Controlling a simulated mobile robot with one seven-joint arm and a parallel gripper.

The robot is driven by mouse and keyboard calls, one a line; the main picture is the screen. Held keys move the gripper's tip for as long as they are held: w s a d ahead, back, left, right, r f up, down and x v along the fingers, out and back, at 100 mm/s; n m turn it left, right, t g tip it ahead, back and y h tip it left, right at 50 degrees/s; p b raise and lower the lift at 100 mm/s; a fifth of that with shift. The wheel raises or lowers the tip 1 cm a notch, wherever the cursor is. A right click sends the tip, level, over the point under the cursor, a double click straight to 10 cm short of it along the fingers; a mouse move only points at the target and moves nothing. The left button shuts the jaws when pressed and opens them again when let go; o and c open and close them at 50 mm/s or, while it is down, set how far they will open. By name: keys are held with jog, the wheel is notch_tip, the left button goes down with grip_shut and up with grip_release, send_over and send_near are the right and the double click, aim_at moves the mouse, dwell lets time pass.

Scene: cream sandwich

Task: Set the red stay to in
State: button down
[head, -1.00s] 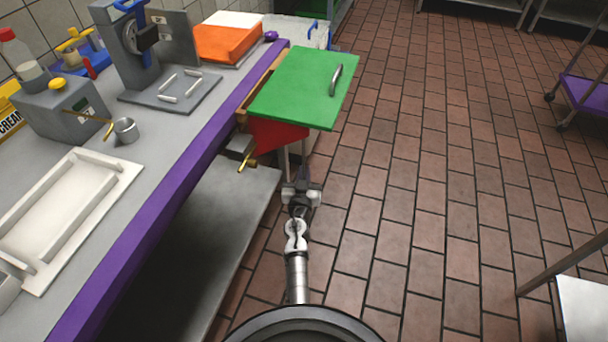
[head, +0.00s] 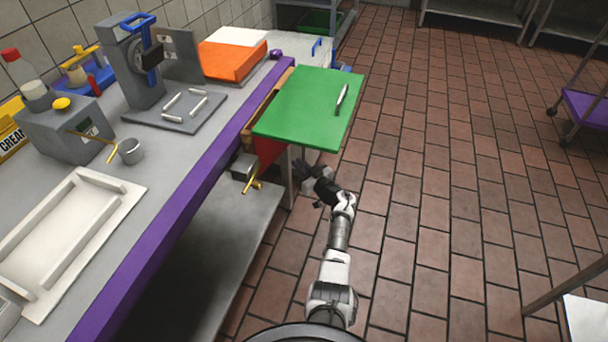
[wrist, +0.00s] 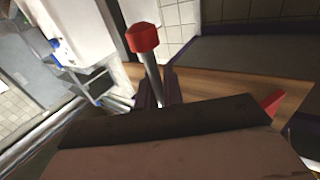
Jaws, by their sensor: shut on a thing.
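The red stay (head: 268,148) shows as a red panel under the near left edge of the green flap (head: 305,105). The flap lies level beside the counter. My gripper (head: 304,168) is just under the flap's near edge, right of the red panel. In the wrist view, a metal rod with a red knob (wrist: 142,38) stands between the dark fingers (wrist: 160,90), which are shut on it. A red piece (wrist: 272,102) shows at the right there. Where the rod joins the stay is hidden.
The purple-edged counter (head: 165,220) runs along the left, with a grey lower shelf (head: 225,235) under it. A brass-coloured lever (head: 251,180) sticks out below the counter edge, left of my gripper. The tiled floor (head: 440,200) at the right is clear.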

jog(key=w+a+n+g+y+b, duration=0.4)
jog(key=a+b, duration=0.6)
jog(key=b, duration=0.4)
jog(key=shift+w+f+n+g, duration=0.3)
jog(key=shift+w+f+g, duration=0.05)
jog(key=shift+w+g, duration=0.45)
jog(key=c, duration=1.5)
grip_release()
jog(key=shift+s+a+r, duration=0.1)
jog(key=shift+a+r, duration=0.05)
jog(key=shift+d+r, duration=0.15)
jog(key=shift+d, duration=0.15)
